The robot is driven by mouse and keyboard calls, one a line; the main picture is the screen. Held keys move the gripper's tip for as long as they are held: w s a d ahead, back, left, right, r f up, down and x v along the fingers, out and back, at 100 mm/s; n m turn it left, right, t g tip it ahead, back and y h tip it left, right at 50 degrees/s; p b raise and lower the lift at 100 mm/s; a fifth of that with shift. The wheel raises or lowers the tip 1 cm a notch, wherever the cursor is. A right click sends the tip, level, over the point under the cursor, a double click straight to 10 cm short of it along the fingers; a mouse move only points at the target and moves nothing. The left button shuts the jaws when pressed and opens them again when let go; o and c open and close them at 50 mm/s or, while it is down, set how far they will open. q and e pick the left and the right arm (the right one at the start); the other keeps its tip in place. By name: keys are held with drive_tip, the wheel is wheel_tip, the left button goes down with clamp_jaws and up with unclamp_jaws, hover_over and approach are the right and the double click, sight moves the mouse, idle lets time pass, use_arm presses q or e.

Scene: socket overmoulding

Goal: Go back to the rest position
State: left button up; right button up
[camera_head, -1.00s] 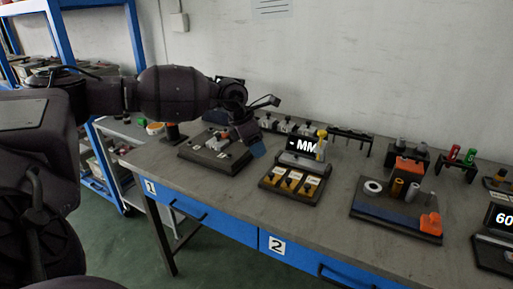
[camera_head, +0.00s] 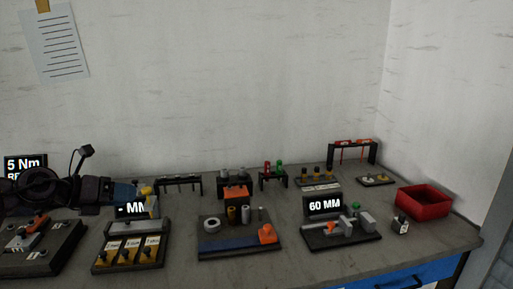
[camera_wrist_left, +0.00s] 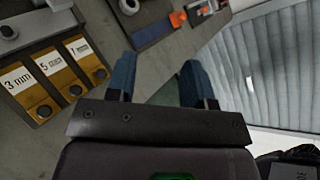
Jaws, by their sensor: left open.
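My left gripper (camera_head: 126,192) reaches in from the left edge of the head view, its blue fingers beside the MM display (camera_head: 133,210). In the left wrist view its two blue fingers (camera_wrist_left: 157,75) stand apart with nothing between them. The block with yellow labelled pads (camera_head: 128,252) sits below the gripper in the head view, and it shows left of the fingers in the wrist view (camera_wrist_left: 47,77). Whether the gripper touches the display cannot be told. My right gripper is in neither view.
The grey bench (camera_head: 290,273) carries a dark fixture (camera_head: 57,247) at left, an orange-topped station (camera_head: 236,192), a 60 MM display (camera_head: 324,206) and a red bin (camera_head: 424,203). Small racks stand along the back near the white wall (camera_head: 240,80).

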use_arm(q)
drive_tip(key=s+d+f+n+t+h, duration=0.2)
drive_tip(key=d+f+n+t, duration=0.25)
drive_tip(key=d+n, duration=0.4)
drive_tip(key=s+a+f+n+t+y+p, duration=0.1)
drive_tip(key=s+f+n+t+y+p, duration=0.3)
drive_tip(key=f+n, duration=0.75)
drive_tip(key=s+f+n+g+y, duration=0.2)
drive_tip(key=s+f+n, duration=0.3)
drive_tip(key=s, duration=0.4)
drive_tip(key=s+a+f+n+g+y, duration=0.1)
drive_tip(key=s+f+n+g+y, duration=0.1)
drive_tip(key=s+f+n, duration=0.4)
drive_tip(key=s+a+f+n+g+y, duration=0.1)
drive_tip(key=s+f+n, duration=0.5)
drive_tip(key=s, duration=0.8)
drive_tip(key=g+y, duration=0.1)
drive_tip(key=y, duration=0.1)
drive_tip(key=shift+s+y, duration=0.2)
drive_tip(key=shift+y, duration=0.1)
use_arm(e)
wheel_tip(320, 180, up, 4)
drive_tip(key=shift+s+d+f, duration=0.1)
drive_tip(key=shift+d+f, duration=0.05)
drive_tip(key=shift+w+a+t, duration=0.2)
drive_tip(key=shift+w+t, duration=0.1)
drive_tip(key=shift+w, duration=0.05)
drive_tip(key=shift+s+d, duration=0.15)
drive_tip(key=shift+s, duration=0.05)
